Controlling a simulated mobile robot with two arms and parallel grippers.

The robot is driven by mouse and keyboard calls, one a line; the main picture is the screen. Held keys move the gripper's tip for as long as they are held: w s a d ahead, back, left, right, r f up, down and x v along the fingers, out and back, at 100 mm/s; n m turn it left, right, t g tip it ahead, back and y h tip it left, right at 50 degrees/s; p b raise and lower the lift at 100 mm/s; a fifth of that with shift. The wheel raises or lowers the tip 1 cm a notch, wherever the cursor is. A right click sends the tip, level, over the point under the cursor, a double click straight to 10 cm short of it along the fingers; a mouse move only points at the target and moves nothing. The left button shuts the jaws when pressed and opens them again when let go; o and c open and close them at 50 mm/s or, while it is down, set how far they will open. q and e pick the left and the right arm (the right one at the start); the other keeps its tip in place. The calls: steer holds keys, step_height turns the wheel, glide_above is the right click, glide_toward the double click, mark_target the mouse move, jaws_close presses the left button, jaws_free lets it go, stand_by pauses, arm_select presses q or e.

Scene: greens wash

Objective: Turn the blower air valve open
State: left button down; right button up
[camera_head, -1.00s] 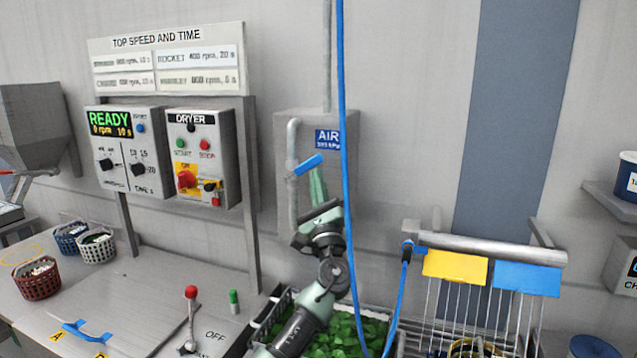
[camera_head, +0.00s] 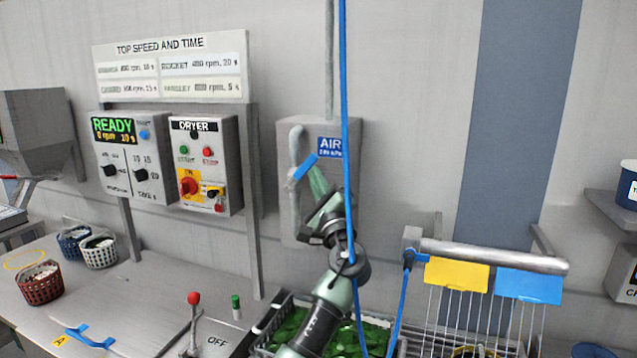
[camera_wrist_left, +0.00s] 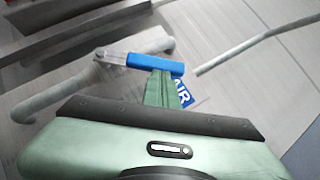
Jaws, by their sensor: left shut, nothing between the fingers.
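The blower air valve's blue lever (camera_head: 305,166) sits on a grey pipe (camera_head: 295,145) on the wall box, left of the blue AIR sign (camera_head: 330,147). The lever is tilted, its right end higher, in the head view. My left gripper (camera_head: 317,178) is shut and empty, its green fingertips right at the lever's lower right side. In the left wrist view the blue lever (camera_wrist_left: 155,64) lies across the tips of the shut fingers (camera_wrist_left: 162,85). They look to be touching it, but I cannot be sure. My right gripper is not in view.
A blue hose (camera_head: 345,120) hangs in front of the wall box and passes close to my left arm. A crate of greens (camera_head: 270,322) stands below the arm. The dryer panel (camera_head: 206,165) is to the left, and a rack with yellow and blue tags (camera_head: 490,250) to the right.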

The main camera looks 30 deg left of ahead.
mark_target(308, 165)
arm_select(q)
steer(key=r+n+g, duration=0.1)
steer(key=a+r+n+g+p, duration=0.1)
steer(key=n+p, duration=0.1)
steer(key=shift+s+a+r+n+g+h, duration=0.2)
steer(key=shift+a+r+n+g+h, duration=0.1)
steer(key=shift+r+n+g, duration=0.1)
steer(key=shift+a+r, duration=0.1)
steer(key=shift+a, duration=0.1)
steer(key=shift+s+a+r+p, duration=0.3)
steer(key=shift+a+r, duration=0.2)
steer(key=shift+a, duration=0.25)
steer(key=shift+w, duration=0.1)
